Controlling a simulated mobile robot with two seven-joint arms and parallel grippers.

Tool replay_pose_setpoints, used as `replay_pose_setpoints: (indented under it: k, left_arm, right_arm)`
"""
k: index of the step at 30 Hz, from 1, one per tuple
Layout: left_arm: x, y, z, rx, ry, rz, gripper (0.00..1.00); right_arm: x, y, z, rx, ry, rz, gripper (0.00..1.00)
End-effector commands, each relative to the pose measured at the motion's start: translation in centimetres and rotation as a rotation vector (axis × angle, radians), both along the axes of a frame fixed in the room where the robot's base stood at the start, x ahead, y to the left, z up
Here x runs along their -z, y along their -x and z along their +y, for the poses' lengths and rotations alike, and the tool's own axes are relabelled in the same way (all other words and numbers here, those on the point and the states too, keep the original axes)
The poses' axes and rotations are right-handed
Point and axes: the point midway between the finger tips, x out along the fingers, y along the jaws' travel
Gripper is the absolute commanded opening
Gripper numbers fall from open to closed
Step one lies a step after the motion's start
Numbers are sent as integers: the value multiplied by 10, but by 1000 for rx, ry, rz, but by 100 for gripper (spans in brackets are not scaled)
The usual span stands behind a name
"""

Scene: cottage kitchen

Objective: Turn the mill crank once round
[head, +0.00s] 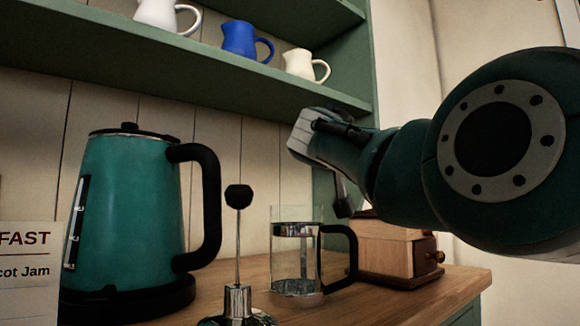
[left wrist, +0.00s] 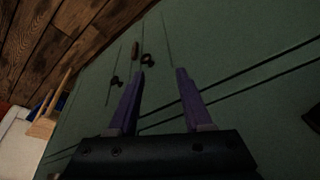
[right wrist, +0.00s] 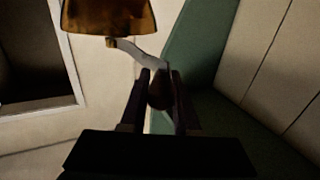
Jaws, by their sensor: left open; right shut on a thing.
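The mill (head: 395,250) has a wooden body with a small drawer knob and stands on the counter's right end in the head view. My right arm hides its top. In the right wrist view a pale crank arm (right wrist: 136,50) runs from a copper-coloured dome (right wrist: 110,14) to a dark knob (right wrist: 160,92). My right gripper (right wrist: 160,73) is shut on this crank knob. My left gripper (left wrist: 159,75) is open and empty, in front of a green cabinet surface; it is not in the head view.
A glass press jug (head: 299,255) stands just left of the mill, with its plunger (head: 239,240) beside it. A teal kettle (head: 130,210) is farther left. A green shelf (head: 180,55) with several jugs is above. Bare counter (head: 400,303) lies in front of the mill.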

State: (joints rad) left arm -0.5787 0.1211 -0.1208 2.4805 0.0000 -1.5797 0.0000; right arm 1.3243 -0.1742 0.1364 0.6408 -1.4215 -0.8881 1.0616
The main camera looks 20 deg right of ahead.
Motion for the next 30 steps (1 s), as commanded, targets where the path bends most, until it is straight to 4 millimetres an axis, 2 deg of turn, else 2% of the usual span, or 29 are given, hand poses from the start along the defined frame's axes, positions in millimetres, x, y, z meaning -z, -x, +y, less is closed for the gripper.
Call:
replay_pose_setpoints:
  k: [10,11,19,30]
  left_arm:
    - [0,0,1,1,-3,1,50]
    - [0,0,1,1,-3,1,50]
    - [0,0,1,0,-2,1,50]
    - [1,0,0,0,-1,2,50]
  right_arm:
    - [1,0,0,3,-2,2,0]
    - [1,0,0,3,-2,2,31]
    - [1,0,0,3,-1,1,60]
    - [1,2,3,2,0,0,60]
